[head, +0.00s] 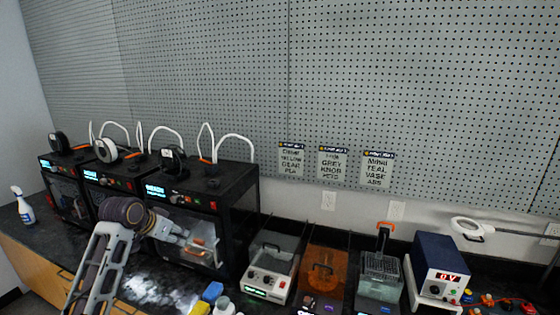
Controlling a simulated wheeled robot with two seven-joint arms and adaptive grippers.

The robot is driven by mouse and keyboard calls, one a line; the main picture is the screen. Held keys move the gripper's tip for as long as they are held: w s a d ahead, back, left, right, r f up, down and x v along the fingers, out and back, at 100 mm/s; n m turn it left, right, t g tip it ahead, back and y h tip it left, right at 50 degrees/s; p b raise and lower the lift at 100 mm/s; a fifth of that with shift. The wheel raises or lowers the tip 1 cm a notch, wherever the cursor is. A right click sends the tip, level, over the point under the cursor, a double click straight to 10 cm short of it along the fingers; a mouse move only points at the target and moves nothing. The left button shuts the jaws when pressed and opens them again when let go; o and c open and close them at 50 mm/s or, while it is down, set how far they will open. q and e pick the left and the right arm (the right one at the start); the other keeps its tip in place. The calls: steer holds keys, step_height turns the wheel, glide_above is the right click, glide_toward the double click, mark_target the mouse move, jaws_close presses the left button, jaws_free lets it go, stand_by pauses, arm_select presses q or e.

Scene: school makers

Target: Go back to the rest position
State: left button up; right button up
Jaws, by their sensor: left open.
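My left arm comes in from the lower left, and my left gripper (182,236) is in front of the open-looking front of the rightmost black 3D printer (232,215). The gripper is small in the view and points right, toward the printer's lit chamber. It is open, and I see nothing held in it. An orange-edged part (203,243) shows inside the chamber just past the fingertips; I cannot tell whether they touch. My right gripper is not in view.
Two more black printers (110,185) stand to the left, with a spray bottle (22,206) beyond. To the right are a grey machine (268,280), an orange tank (322,275), a basket unit (380,280) and a blue power supply (440,262). A pegboard wall (400,80) closes the back.

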arm_select(q)
steer(key=s+d+f+g, duration=0.1)
steer(key=s+d+f, duration=0.2)
steer(key=s+f, duration=0.45)
steer(key=s+d+f+g+y, duration=0.1)
steer(key=s+d+f, duration=0.2)
steer(key=s+f, duration=0.4)
steer(key=s+d+f+g, duration=0.1)
steer(key=s+d+f, duration=0.2)
steer(key=s+f, duration=0.35)
steer(key=s+d+n+g, duration=0.1)
steer(key=s+d+n, duration=0.1)
steer(key=s, duration=1.1)
steer(key=s+f+g+b, duration=0.1)
steer(key=s+f+b, duration=0.15)
steer(key=f, duration=3.25)
steer(key=s+a+f, duration=0.2)
steer(key=s+f, duration=0.9)
steer(key=s+a+f+g+b, duration=0.1)
steer(key=s+a+f, duration=0.1)
steer(key=s+f, duration=0.9)
steer(key=shift+s+f+m+g+y+b, duration=0.3)
steer(key=shift+s+y, duration=0.1)
steer(key=shift+s, duration=0.1)
